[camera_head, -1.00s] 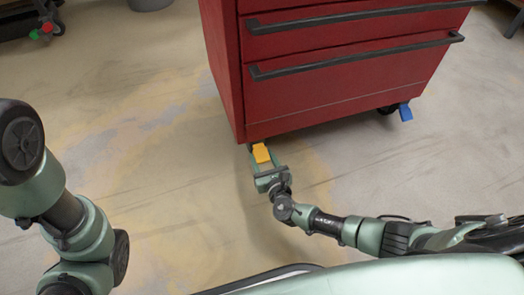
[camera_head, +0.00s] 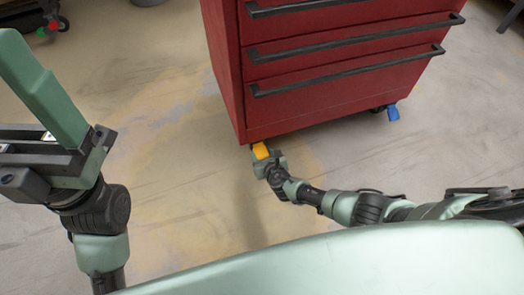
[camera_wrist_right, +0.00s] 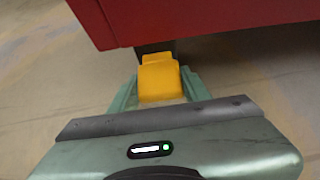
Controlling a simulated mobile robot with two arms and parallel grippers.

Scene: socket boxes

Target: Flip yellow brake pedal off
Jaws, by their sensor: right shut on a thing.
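The yellow brake pedal (camera_head: 260,150) is at the bottom front-left corner of the red tool cabinet (camera_head: 330,99), low over the floor. In the right wrist view the pedal (camera_wrist_right: 160,80) sits between the two green fingers of my right gripper (camera_wrist_right: 159,92), which is shut on its sides. In the head view this gripper (camera_head: 266,159) reaches the pedal from the front. My left gripper (camera_head: 45,100) is raised at the left, far from the pedal. One long green finger shows clearly, and its opening cannot be told. The caster behind the yellow pedal is mostly hidden.
A blue pedal (camera_head: 393,112) is by a dark caster at the cabinet's right corner. The cabinet's lower edge overhangs the yellow pedal closely. The floor (camera_head: 180,190) in front and to the left is clear. Another wheeled thing with red and green pedals (camera_head: 50,27) is at the top left.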

